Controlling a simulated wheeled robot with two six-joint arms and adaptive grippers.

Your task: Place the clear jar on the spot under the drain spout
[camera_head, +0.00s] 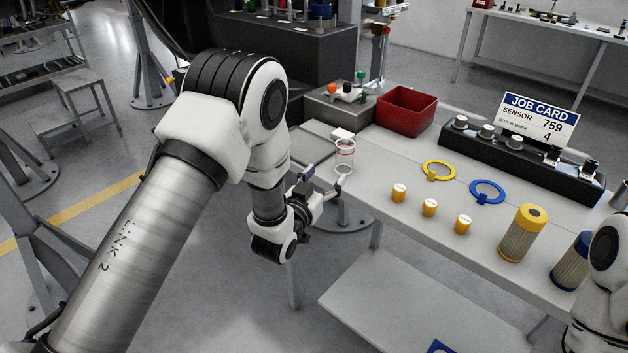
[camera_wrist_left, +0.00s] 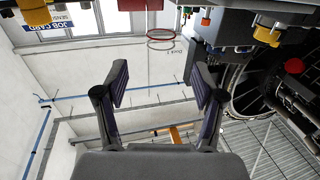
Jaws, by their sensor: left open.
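The clear jar (camera_head: 345,158), with red rings near its top, stands upright on the left end of the workbench. My left gripper (camera_head: 325,180) is at the bench's front left edge, just in front of the jar, with its fingers open and empty. In the left wrist view the jar (camera_wrist_left: 161,42) shows ahead of and apart from the open fingers (camera_wrist_left: 157,82), roughly between them. A small white pad (camera_head: 342,133) is just behind the jar. The drain spout and its spot cannot be picked out for sure. My right gripper is out of view.
Behind the jar are a grey block (camera_head: 337,108) with coloured fittings and a red bin (camera_head: 405,111). To the right are yellow caps (camera_head: 429,207), a yellow ring (camera_head: 438,163), a blue ring (camera_head: 487,185) and a yellow-topped filter (camera_head: 523,235). The bench (camera_head: 385,163) is clear just right of the jar.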

